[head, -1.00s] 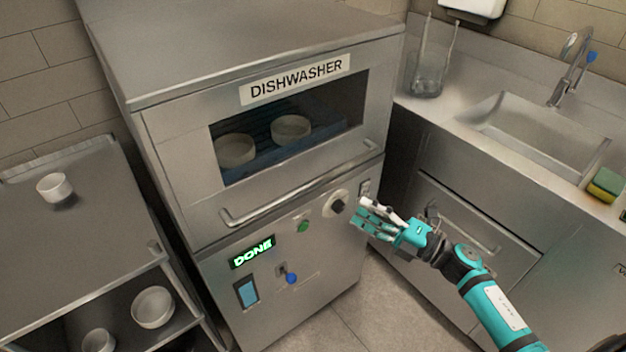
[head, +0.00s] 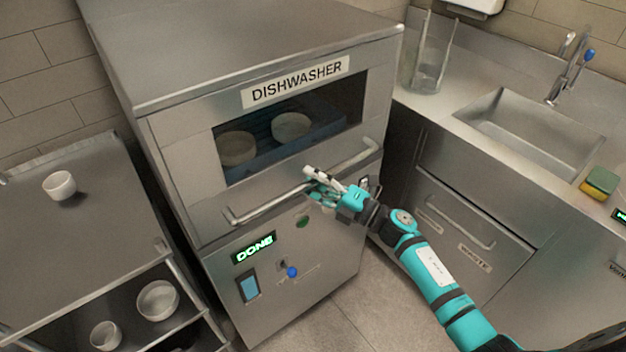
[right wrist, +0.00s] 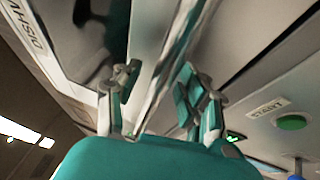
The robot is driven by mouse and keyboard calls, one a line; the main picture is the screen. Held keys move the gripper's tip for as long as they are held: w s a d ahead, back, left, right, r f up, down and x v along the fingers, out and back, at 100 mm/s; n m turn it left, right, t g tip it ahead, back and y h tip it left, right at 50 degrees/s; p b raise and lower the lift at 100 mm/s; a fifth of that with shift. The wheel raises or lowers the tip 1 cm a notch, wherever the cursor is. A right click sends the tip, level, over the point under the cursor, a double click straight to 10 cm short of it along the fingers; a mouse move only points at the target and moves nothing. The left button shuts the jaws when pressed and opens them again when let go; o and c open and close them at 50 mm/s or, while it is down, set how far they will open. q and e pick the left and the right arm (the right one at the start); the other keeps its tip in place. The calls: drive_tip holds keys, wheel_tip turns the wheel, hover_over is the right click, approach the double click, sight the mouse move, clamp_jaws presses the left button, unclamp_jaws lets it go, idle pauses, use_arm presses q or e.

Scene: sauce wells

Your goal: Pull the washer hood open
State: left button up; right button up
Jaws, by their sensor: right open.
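The dishwasher (head: 170,160) has a steel hood with a dark window, and the hood is down. Two white bowls show inside through the window. A long bar handle (head: 262,209) runs along the hood's lower front. My right gripper (head: 318,185) is at the middle of this handle. In the right wrist view, the open fingers (right wrist: 158,82) stand on either side of the bar (right wrist: 172,65), not closed on it. Whether a finger touches the bar I cannot tell. My left gripper is not in view.
Below the handle are a lit DONE display (head: 254,249), a green button (head: 303,222) and a blue-tipped switch (head: 292,272). A cart (head: 110,225) with white bowls stands at left. A counter with a sink (head: 530,135) and a glass container (head: 425,70) is at right.

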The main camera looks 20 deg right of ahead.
drive_tip(key=shift+c, duration=0.3)
clamp_jaws()
